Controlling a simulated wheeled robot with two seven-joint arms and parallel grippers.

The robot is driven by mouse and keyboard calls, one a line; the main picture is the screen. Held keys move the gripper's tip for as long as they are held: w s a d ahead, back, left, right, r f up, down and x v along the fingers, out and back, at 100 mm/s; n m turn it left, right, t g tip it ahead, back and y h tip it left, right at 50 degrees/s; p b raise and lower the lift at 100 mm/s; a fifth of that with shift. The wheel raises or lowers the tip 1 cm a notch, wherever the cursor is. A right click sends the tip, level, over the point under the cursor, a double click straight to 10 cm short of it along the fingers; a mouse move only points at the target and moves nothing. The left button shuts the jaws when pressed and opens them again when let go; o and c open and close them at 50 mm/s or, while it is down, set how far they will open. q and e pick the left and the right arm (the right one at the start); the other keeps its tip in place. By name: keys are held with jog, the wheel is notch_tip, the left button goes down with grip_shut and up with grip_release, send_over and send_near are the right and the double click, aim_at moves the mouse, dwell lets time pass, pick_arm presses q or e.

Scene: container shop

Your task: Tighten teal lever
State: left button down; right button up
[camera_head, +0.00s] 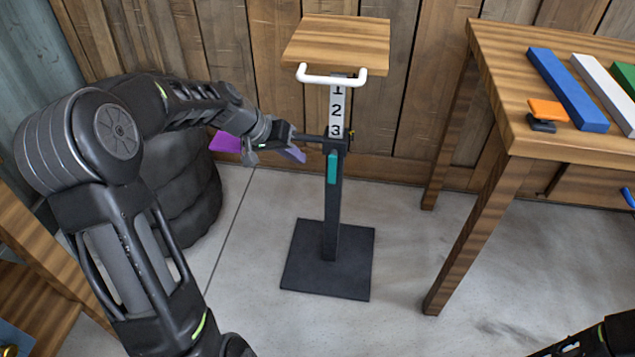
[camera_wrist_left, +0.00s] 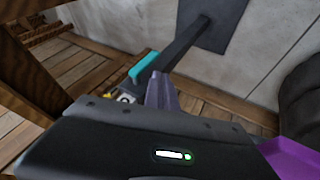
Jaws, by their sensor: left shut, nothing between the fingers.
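The teal lever (camera_head: 332,168) hangs down along the dark post of a small stand, just below the collar. In the left wrist view the teal lever (camera_wrist_left: 143,67) lies just beyond a purple fingertip. My left gripper (camera_head: 296,153) is left of the post and close to the lever, with its fingers shut and empty. In the head view a small gap seems to separate them; I cannot tell contact for sure. The stand has a wooden top (camera_head: 338,40), a white handle (camera_head: 331,76) and a white number scale (camera_head: 337,108). My right gripper is not in view.
A wooden table (camera_head: 498,75) at the right carries a blue bar (camera_head: 567,90), a white bar (camera_head: 606,93) and an orange clamp (camera_head: 548,111). Stacked black tires (camera_head: 188,200) stand behind my left arm. The floor around the stand's base (camera_head: 300,262) is clear.

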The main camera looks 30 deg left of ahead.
aim_at(333, 166)
pick_arm(q)
jog(key=shift+r, duration=0.15)
jog(key=b+x, duration=0.2)
jog(key=x, duration=0.8)
jog(key=shift+w+a+b, duration=0.1)
jog(key=shift+w+b, duration=0.05)
jog(key=shift+b, duration=0.15)
dwell(0.3)
